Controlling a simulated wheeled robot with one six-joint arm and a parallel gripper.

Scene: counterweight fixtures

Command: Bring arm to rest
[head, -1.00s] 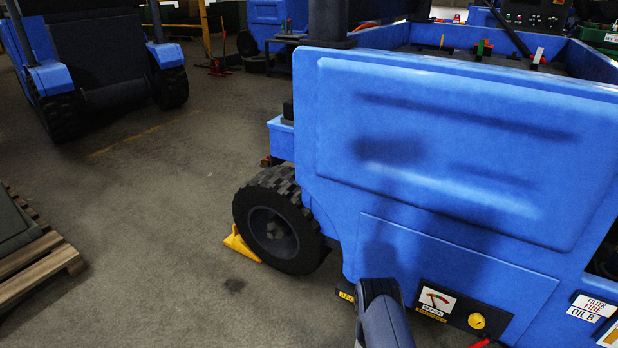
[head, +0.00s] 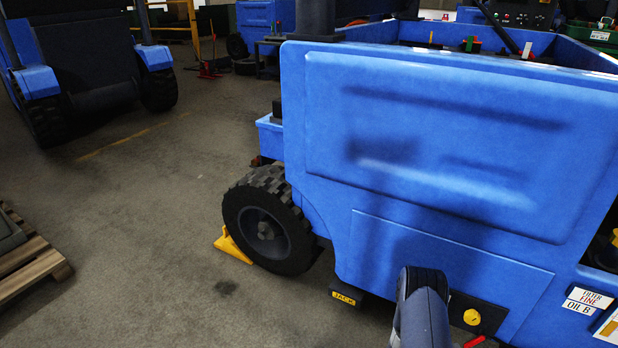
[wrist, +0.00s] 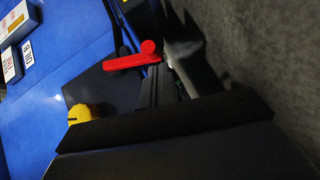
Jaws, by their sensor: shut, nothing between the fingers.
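My arm (head: 424,312) rises from the bottom edge of the head view, in front of the blue machine's lower panel. In the wrist view, the dark body of my gripper fills the bottom, and its narrow black fingers (wrist: 158,90) are shut with nothing held. A red lever (wrist: 132,61) shows just beyond the fingertips; I cannot tell whether they touch. A yellow knob (wrist: 80,113) lies to the left of the fingers. In the head view, the yellow knob (head: 472,317) and red lever (head: 474,341) sit right of my arm, which hides the gripper.
The blue machine (head: 440,140) fills the right side close ahead. Its black wheel (head: 268,225) has a yellow chock (head: 232,246) beside it. A wooden pallet (head: 35,265) lies at the left edge. Another blue vehicle (head: 90,60) stands at the back left. Open floor lies between.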

